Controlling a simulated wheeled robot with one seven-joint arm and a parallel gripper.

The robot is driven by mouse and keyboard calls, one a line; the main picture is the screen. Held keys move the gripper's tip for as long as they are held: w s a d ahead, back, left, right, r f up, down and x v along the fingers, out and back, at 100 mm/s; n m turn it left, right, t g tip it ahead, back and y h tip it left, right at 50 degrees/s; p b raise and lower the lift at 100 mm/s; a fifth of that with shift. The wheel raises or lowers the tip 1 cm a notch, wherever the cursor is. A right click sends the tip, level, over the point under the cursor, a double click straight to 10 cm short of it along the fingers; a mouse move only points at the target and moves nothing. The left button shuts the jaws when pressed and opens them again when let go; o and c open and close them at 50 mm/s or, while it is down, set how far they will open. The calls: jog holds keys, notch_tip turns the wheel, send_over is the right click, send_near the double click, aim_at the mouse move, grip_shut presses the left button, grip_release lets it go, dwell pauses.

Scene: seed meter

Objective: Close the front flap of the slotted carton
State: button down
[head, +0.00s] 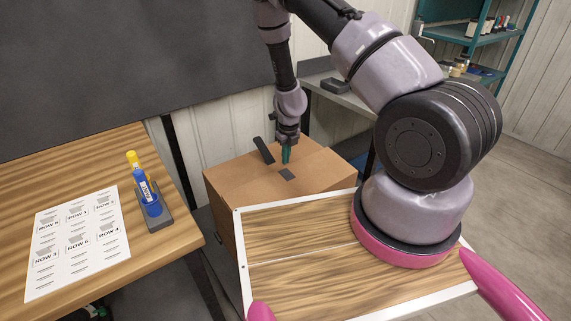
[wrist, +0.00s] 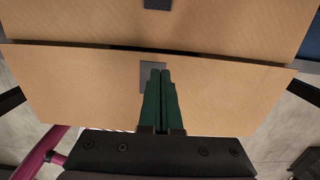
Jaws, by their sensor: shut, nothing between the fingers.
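The brown carton (head: 285,196) stands beyond my base, its top looking nearly flat. A dark square patch (head: 287,174) lies on the top, and a dark strip (head: 264,150) appears beside my gripper. In the wrist view a near cardboard panel (wrist: 90,85) and a far panel (wrist: 80,22) are divided by a narrow dark gap. My gripper (head: 286,157) points down at the carton top with its green fingers shut and empty. In the wrist view the fingertips (wrist: 161,72) overlap the near panel's dark patch (wrist: 147,67); contact cannot be told.
A wooden table (head: 165,165) at left holds a label sheet (head: 80,243) and a dark holder (head: 168,217) with blue and yellow markers. A grey bench (head: 352,103) stands behind the carton. A teal shelf (head: 485,40) is at back right. Floor at right is clear.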

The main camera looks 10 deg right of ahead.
aim_at(285, 169)
jog(key=shift+w+a+f, duration=0.1)
jog(key=shift+w+f, duration=0.05)
jog(key=shift+f, duration=1.45)
jog(key=shift+w+a+f, duration=0.1)
jog(key=shift+f, duration=0.9)
